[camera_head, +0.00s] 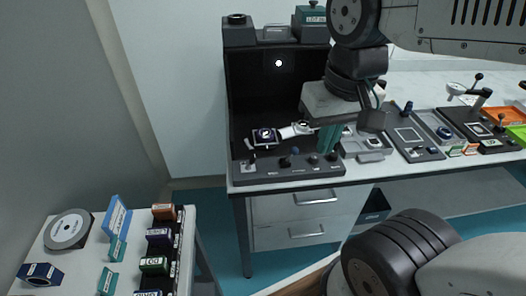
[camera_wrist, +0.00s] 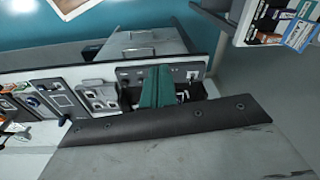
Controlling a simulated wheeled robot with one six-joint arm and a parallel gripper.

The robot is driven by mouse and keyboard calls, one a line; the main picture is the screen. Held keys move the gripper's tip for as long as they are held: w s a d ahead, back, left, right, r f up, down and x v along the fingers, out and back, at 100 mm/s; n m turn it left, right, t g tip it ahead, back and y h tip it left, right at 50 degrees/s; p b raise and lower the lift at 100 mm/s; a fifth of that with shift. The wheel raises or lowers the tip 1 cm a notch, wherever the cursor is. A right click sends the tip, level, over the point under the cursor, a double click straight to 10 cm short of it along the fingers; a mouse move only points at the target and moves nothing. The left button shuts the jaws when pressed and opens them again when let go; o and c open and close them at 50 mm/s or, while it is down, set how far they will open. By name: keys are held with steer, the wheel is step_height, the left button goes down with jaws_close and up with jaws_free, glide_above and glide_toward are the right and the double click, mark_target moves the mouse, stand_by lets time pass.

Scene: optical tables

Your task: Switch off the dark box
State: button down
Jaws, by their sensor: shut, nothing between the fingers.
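The dark box (camera_head: 262,92) is a black, open-fronted enclosure on the table, with a small white light spot on its inner back wall. A grey control strip (camera_head: 290,171) with several small knobs and a lever runs along its front; part of the strip shows in the wrist view (camera_wrist: 190,73). Inside the box are a small dark device with a lit face (camera_head: 265,136) and a pale part beside it. My gripper (camera_head: 327,140) has teal fingers, shut and empty, above the right end of the strip. It also shows in the wrist view (camera_wrist: 156,88); I cannot tell whether it touches anything.
Grey device panels (camera_head: 413,135) and an orange tray (camera_head: 500,116) stand to the right on the table. A teal-labelled box (camera_head: 311,15) sits on top of the dark box. A side table at lower left holds a tape reel (camera_head: 69,229) and labelled boxes (camera_head: 154,264).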

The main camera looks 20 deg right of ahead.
steer(key=w+f+m+y, duration=0.1)
steer(key=w+f+m, duration=0.5)
steer(key=w+m, duration=0.55)
steer(key=m, duration=0.9)
glide_above(271, 167)
steer(key=d, duration=0.3)
step_height(271, 167, down, 7)
steer(key=shift+s+a+g+y, duration=0.15)
steer(key=shift+s+g+y, duration=0.15)
steer(key=shift+y, duration=0.1)
steer(key=shift+n, duration=0.25)
steer(key=f, duration=0.3)
steer(key=a+f, duration=0.1)
steer(key=f, duration=0.2)
steer(key=a+f, duration=0.1)
steer(key=f, duration=0.3)
steer(key=shift+w+f, duration=0.1)
steer(key=shift+w, duration=0.15)
steer(key=shift+w+a+r, duration=0.2)
steer(key=shift+a+r, duration=0.3)
steer(key=shift+w+a+r, duration=0.15)
steer(key=shift+a+r, duration=0.3)
steer(key=shift+a, duration=0.05)
steer(key=shift+w+a+r, duration=0.2)
steer(key=shift+a+r, duration=0.1)
steer(key=shift+a, duration=0.2)
steer(key=shift+w+a, duration=0.1)
